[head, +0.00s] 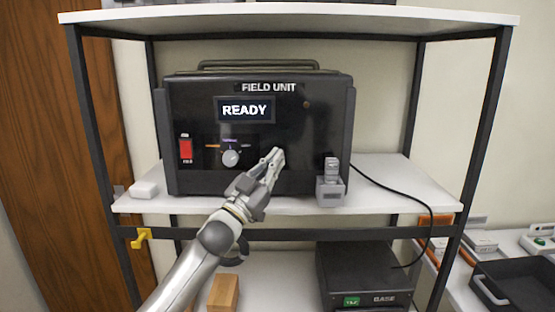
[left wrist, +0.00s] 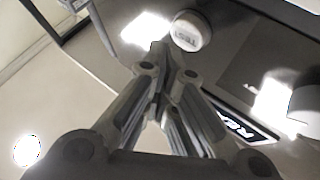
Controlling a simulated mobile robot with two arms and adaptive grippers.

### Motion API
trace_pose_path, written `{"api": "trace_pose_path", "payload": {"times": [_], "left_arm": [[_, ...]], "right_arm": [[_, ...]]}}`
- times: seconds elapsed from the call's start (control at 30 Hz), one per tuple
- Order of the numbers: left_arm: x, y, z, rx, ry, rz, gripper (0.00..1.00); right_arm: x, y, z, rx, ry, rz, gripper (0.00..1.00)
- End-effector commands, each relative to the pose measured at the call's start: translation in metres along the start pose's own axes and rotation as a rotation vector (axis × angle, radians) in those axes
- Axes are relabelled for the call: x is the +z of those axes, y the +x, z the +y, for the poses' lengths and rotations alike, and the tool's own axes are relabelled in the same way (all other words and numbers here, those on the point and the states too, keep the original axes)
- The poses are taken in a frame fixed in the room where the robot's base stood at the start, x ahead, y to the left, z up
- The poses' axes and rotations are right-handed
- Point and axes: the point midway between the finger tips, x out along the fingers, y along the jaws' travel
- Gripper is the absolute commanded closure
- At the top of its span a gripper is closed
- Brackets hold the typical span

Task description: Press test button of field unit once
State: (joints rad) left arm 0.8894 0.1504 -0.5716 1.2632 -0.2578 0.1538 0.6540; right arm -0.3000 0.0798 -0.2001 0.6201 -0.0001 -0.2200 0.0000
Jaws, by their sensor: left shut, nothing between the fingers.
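The black field unit (head: 220,178) stands on the middle shelf. Its display (head: 245,110) reads READY. My left gripper (head: 277,156) is shut and empty, with its tips at the lower middle of the unit's front panel. In the left wrist view, a round pale button (left wrist: 190,31), seemingly marked TEST, lies just beyond and right of the shut fingertips (left wrist: 159,52). I cannot tell whether they touch. In the head view, the gripper hides the button. My right gripper is not in view.
A red switch (head: 186,149) and a round knob (head: 230,158) are left of my gripper. A grey holder (head: 330,190) stands at the unit's lower right. A black cable (head: 405,194) runs down towards the base box (head: 365,270). Shelf posts flank the unit.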

Motion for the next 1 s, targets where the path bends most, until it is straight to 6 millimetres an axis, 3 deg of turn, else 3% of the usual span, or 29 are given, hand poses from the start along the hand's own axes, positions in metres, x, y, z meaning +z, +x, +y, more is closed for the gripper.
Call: {"api": "trace_pose_path", "payload": {"times": [1.0], "left_arm": [[0.0046,0.0068,-0.0048,0.000,0.000,0.000,1.00]], "right_arm": [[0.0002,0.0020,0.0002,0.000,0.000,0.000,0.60]]}}
